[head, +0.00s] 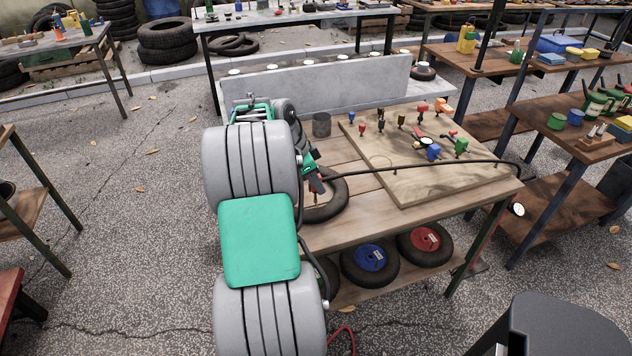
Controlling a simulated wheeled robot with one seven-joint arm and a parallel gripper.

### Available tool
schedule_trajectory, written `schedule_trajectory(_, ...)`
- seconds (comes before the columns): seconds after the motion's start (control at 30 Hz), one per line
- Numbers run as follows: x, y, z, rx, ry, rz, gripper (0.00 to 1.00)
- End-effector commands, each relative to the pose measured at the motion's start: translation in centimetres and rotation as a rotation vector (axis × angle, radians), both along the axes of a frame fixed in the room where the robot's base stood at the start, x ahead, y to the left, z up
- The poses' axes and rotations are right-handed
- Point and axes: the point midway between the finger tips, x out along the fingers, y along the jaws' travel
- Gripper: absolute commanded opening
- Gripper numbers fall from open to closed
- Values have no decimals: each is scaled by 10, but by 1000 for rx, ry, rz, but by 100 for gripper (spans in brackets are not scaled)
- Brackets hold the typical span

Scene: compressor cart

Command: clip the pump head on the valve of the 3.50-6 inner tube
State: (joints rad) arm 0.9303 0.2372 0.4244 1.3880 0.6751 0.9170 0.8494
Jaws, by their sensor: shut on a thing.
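A black inner tube (343,197) lies on the wooden cart top, its left side hidden behind my arm. A small brass-coloured valve (316,199) seems to stand up at the tube's inner side. My gripper (314,178) is over the tube, mostly hidden by my arm. It is shut on the pump head (317,185), a small dark piece with a little red. The pump head is right above or at the valve; I cannot tell whether they touch. A black hose (430,162) runs from the pump head to the right across the board.
A wooden board (440,182) with several coloured fittings covers the cart's right side. A grey cup (321,125) stands behind the tube. The hose passes the cart's right edge near a round gauge (518,209). Wheels with blue (370,257) and red (425,239) hubs lie on the lower shelf.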

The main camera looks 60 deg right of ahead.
Motion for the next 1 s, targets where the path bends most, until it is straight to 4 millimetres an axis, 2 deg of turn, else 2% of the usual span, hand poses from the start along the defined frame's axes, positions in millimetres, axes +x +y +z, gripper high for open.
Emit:
schedule_trajectory(0.47, 0, 0, -13, 0, 0, 0, 0)
schedule_trajectory(0.5, 0, 0, -12, -1, -1, 0, 29)
schedule_trajectory(0.8, 0, 0, -12, 0, 0, 0, 52)
schedule_trajectory(1.0, 0, 0, -12, 0, 0, 0, 52)
